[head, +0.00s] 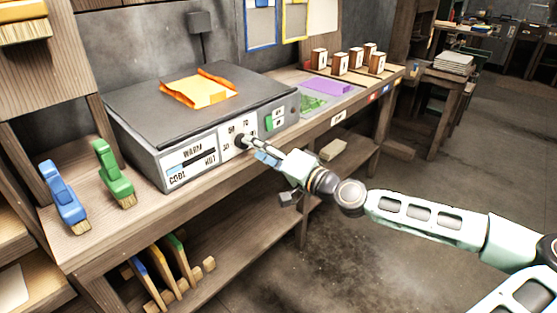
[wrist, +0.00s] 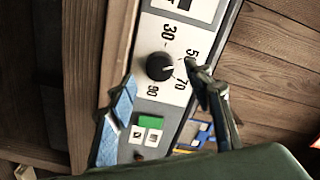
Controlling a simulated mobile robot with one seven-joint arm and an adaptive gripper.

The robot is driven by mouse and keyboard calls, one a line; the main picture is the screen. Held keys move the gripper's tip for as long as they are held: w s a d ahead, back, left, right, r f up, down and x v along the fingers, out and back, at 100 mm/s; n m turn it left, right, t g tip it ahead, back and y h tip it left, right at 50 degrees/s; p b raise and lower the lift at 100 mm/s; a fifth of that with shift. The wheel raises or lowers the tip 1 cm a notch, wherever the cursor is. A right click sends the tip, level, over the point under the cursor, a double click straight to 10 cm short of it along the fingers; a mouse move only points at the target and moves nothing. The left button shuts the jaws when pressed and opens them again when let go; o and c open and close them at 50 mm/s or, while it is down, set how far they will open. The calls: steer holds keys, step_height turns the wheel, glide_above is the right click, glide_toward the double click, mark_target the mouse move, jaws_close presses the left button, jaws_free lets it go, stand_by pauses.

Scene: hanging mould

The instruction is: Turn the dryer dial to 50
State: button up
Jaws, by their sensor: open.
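The dryer (head: 190,130) is a grey box on the workbench with a white front panel. Its dial (head: 240,142) is a round black knob, also in the wrist view (wrist: 159,66), with 30, 50, 70 and 90 printed around it. A short pale mark on the knob points towards the 50 to 70 side; the exact reading is too small to tell. My gripper (head: 254,149) is open at the panel, close to the dial. In the wrist view its fingers (wrist: 163,103) stand apart on either side of the dial; I cannot tell whether they touch it.
Wooden blocks (head: 340,64) stand at the back right. The floor at right is clear.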

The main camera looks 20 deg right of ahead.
steer(key=v, duration=0.9)
